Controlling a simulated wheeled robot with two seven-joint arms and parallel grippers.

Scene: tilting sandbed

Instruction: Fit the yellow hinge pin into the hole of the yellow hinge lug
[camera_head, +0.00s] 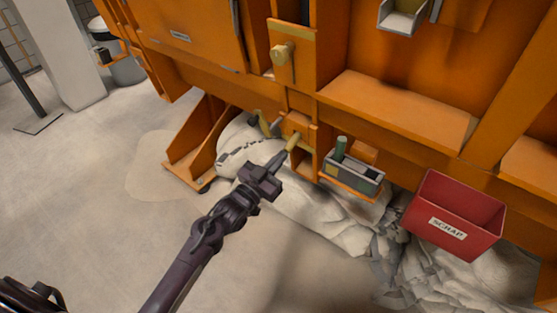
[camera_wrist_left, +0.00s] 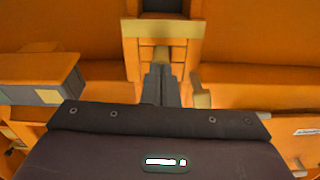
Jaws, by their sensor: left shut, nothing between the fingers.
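A short yellow piece, which looks like the hinge pin (camera_head: 292,141), sits at the lower orange bracket just beyond the tips of my left gripper (camera_head: 282,156). In the left wrist view the yellow pin (camera_wrist_left: 162,54) shows straight ahead of the shut fingers (camera_wrist_left: 160,82). My left gripper is shut with nothing between its fingers. The tips are very close to the pin; I cannot tell whether they touch it. I cannot make out the lug's hole or how deep the pin sits. My right gripper is not in view.
A grey tray (camera_head: 365,187) with a green cylinder (camera_head: 341,147) stands right of the bracket. A red scrap bin (camera_head: 446,237) is farther right. A yellow knob (camera_head: 282,53) is above. White bags lie below; the left floor is clear.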

